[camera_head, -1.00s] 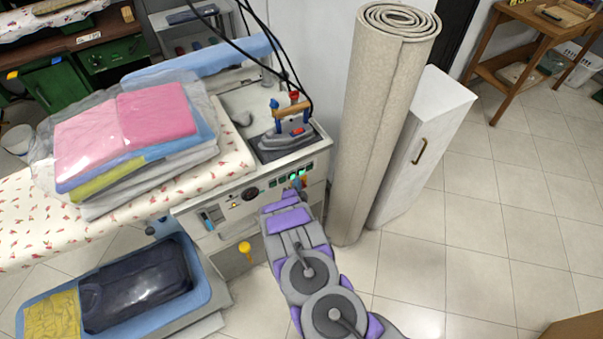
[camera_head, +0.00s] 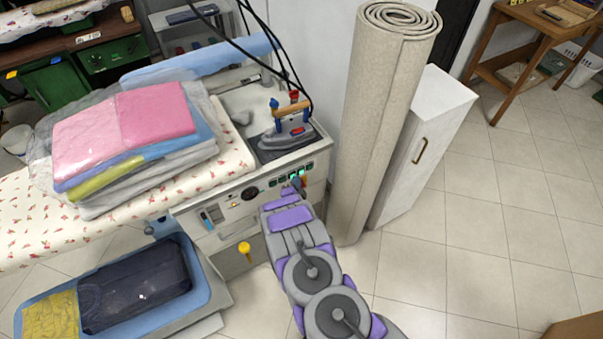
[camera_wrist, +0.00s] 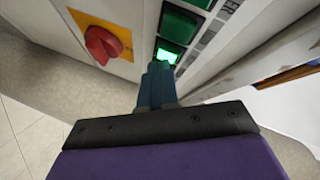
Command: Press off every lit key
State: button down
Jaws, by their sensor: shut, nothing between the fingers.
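The press's control panel (camera_head: 236,199) carries a row of green keys (camera_head: 283,180), partly hidden by my arm in the head view. In the wrist view one key (camera_wrist: 167,54) glows bright whitish green right at my fingertips. Two more keys beyond it, a middle one (camera_wrist: 178,25) and a far one (camera_wrist: 201,3), look dark green and unlit. My gripper (camera_wrist: 159,70) is shut and empty, its tips over the lower part of the glowing key. I cannot tell whether they touch it. In the head view my gripper (camera_head: 297,184) is at the panel's right end.
A red knob (camera_wrist: 103,44) on an orange plate sits left of the keys. An iron (camera_head: 286,135) rests on the press top above the panel. A rolled carpet (camera_head: 375,120) stands close on the right. A yellow knob (camera_head: 244,248) sticks out below the panel.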

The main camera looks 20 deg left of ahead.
dwell(0.4)
jog(key=shift+s+d, duration=0.35)
jog(key=shift+d, duration=0.1)
jog(key=shift+s+d, duration=1.9)
jog(key=shift+d, duration=0.3)
